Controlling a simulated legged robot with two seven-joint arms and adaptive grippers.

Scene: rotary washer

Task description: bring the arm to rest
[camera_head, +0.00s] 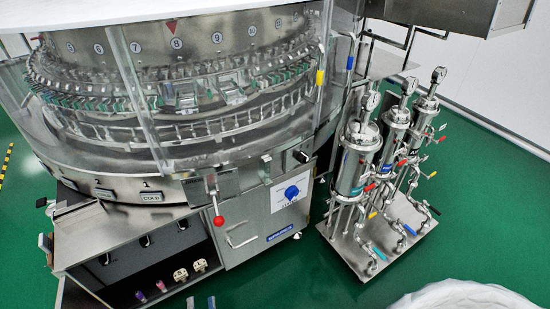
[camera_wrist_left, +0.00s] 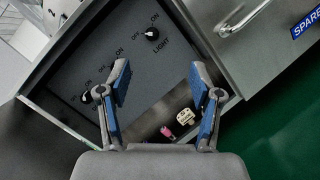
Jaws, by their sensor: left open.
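My left gripper (camera_wrist_left: 163,105) is open and empty in the left wrist view, its two blue-padded fingers apart in front of the washer's lower compartment. In the head view only small tips of the left gripper (camera_head: 201,303) show at the bottom edge. The rotary washer (camera_head: 150,150) fills the left and middle of the head view. Its switch panel with black knobs (camera_wrist_left: 152,33) lies beyond the fingers in the left wrist view. My right gripper is not in view.
Small pink and cream items (camera_head: 181,274) sit in the open compartment. Steel filter canisters (camera_head: 357,160) stand on a cart at right. Green floor is clear between.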

